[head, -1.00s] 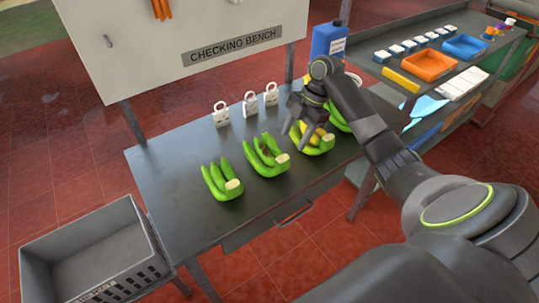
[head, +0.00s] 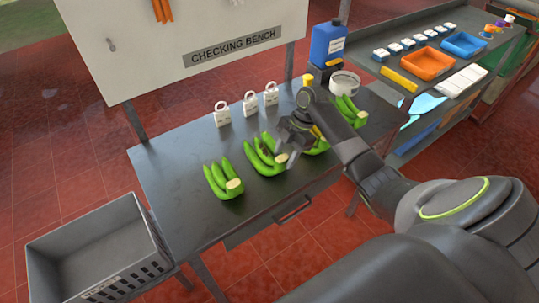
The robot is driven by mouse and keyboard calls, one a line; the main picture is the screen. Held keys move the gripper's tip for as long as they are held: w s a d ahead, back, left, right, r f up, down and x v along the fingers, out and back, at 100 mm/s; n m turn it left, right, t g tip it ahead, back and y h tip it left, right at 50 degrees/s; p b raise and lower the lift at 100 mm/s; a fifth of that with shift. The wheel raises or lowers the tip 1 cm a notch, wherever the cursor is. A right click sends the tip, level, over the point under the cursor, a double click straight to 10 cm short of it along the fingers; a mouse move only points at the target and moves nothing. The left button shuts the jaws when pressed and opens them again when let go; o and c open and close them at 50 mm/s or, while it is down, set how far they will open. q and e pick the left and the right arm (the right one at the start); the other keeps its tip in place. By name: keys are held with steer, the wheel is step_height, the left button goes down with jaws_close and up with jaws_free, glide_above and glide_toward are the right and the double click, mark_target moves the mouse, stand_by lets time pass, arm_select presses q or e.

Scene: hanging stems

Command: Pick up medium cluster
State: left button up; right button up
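Several green banana clusters lie in a row on the dark checking bench (head: 170,165). One cluster (head: 222,182) is at the left. A second cluster (head: 262,160), with dark marks on its fingers, lies beside it. A third cluster (head: 318,147) with some yellow is partly hidden by my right arm. A fourth (head: 350,112) lies at the right. I cannot tell for sure which one is medium. My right gripper (head: 286,150) is above the right side of the second cluster, fingers apart and empty. Whether it touches the cluster is unclear. My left gripper is out of view.
Several white tags (head: 222,113) stand behind the clusters. A blue jug (head: 326,45) and a white bowl (head: 345,83) are at the bench's back right. A grey crate (head: 100,255) stands at lower left. A shelf with an orange tray (head: 429,64) is at right.

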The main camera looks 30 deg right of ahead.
jaws_close()
steer(key=shift+w+r, duration=0.1)
steer(key=shift+r, duration=0.05)
